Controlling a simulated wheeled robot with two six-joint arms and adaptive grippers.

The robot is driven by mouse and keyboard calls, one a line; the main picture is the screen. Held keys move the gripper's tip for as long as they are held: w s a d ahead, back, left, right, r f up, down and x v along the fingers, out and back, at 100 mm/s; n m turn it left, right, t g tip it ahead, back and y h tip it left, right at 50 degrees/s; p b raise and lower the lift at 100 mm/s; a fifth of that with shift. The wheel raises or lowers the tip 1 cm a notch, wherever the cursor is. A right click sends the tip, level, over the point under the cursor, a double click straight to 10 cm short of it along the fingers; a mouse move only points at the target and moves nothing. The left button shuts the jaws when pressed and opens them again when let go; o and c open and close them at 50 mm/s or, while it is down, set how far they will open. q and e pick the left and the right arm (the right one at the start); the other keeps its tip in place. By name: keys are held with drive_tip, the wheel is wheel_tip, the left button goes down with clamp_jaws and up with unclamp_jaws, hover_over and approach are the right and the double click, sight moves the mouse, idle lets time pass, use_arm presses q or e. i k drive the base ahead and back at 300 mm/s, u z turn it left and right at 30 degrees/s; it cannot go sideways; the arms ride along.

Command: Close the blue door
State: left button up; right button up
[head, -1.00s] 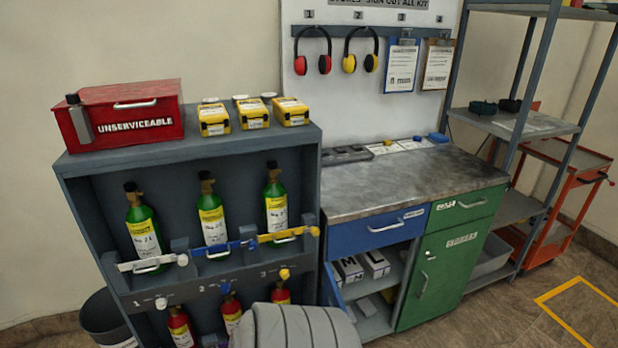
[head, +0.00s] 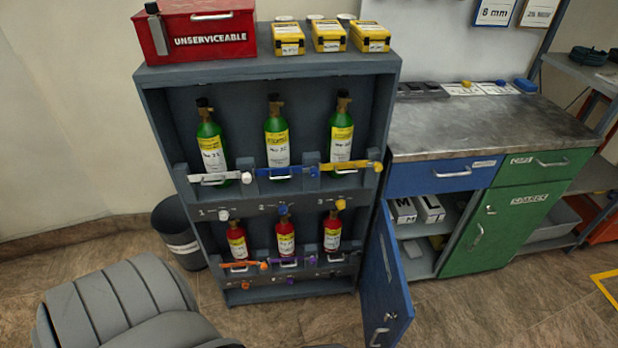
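The blue door (head: 387,285) stands swung open below the workbench, at the left side of its cupboard. It sticks out toward me beside the grey bottle rack (head: 290,203). Its silver handle (head: 379,336) is near the bottom of the view. The cupboard opening behind it shows shelves with white boxes (head: 428,208). Neither of my grippers shows in the head view.
A blue drawer (head: 440,178) and a green door (head: 500,230) beside the opening are shut. The rack holds green and red bottles. A dark bin (head: 180,235) stands left of it. Floor (head: 480,310) is clear in front of the green door.

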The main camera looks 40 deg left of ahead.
sight(384, 288)
drive_tip(key=u, duration=0.7)
drive_tip(key=i, duration=0.5)
drive_tip(key=z, duration=1.85)
drive_tip(key=k, duration=0.45)
drive_tip(key=u, duration=0.6)
